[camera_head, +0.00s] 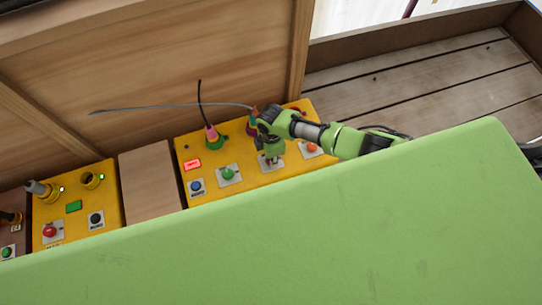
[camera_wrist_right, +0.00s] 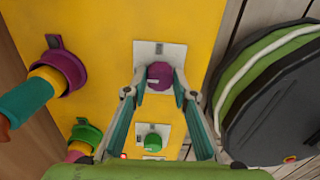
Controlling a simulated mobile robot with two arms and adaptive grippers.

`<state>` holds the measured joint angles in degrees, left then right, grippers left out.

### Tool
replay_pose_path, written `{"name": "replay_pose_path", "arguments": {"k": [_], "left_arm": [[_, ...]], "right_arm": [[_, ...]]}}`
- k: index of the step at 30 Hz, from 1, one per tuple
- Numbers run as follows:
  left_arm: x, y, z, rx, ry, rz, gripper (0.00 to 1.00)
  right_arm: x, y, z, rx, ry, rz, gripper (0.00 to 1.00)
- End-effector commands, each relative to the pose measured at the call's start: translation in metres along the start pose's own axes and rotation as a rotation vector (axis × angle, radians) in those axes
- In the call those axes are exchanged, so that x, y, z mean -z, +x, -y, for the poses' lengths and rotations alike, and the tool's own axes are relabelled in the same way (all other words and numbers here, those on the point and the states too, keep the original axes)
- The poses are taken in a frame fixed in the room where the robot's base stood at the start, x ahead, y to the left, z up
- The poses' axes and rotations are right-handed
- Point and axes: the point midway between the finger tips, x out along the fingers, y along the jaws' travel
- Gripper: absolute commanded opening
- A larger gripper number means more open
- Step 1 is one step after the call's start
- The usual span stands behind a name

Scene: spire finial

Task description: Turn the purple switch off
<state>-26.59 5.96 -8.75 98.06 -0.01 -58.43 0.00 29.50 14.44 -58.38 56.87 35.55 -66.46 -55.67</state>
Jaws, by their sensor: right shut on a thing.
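The purple switch (camera_wrist_right: 160,76) is a round ridged knob on a white plate (camera_wrist_right: 147,50), fixed to a yellow panel (camera_wrist_right: 110,20). My right gripper (camera_wrist_right: 160,90) is shut on this knob, with one finger on each side of it in the right wrist view. In the head view my right arm comes in from the right and the right gripper (camera_head: 271,158) points down at the panel, mostly covering the purple switch. My left gripper is not in view.
The same panel carries a blue knob (camera_head: 196,186), a green knob (camera_head: 229,174), an orange-red knob (camera_head: 311,148) and a lit red sign (camera_head: 192,164). Cabled plugs stand in a green socket (camera_wrist_right: 86,135) and a purple socket (camera_wrist_right: 70,70). A second yellow panel (camera_head: 75,220) is at left.

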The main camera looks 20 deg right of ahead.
Motion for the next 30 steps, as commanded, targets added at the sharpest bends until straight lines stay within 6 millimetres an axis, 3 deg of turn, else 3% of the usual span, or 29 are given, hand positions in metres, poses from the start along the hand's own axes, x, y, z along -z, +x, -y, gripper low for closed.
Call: {"name": "replay_pose_path", "arguments": {"k": [4, 5, 6, 7, 20, 26, 30], "left_arm": [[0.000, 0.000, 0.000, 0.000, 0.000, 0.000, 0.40], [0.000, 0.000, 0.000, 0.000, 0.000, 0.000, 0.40], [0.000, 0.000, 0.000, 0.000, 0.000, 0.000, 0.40], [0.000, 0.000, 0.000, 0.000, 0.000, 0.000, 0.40], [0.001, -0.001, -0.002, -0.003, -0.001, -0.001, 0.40], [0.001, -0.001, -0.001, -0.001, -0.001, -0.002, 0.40], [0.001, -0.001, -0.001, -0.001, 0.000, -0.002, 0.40]], "right_arm": [[0.000, 0.001, 0.001, 0.002, 0.000, 0.000, 0.04], [0.000, 0.001, 0.001, 0.002, 0.000, 0.000, 0.30], [0.000, 0.001, 0.001, 0.002, 0.000, 0.000, 0.41], [0.000, 0.001, 0.001, 0.002, 0.000, 0.000, 0.42], [0.000, -0.005, 0.000, 0.000, 0.001, -0.001, 0.42], [0.000, -0.030, -0.001, -0.003, -0.001, -0.002, 0.42], [0.000, -0.058, -0.001, -0.002, -0.001, -0.001, 0.42]]}}
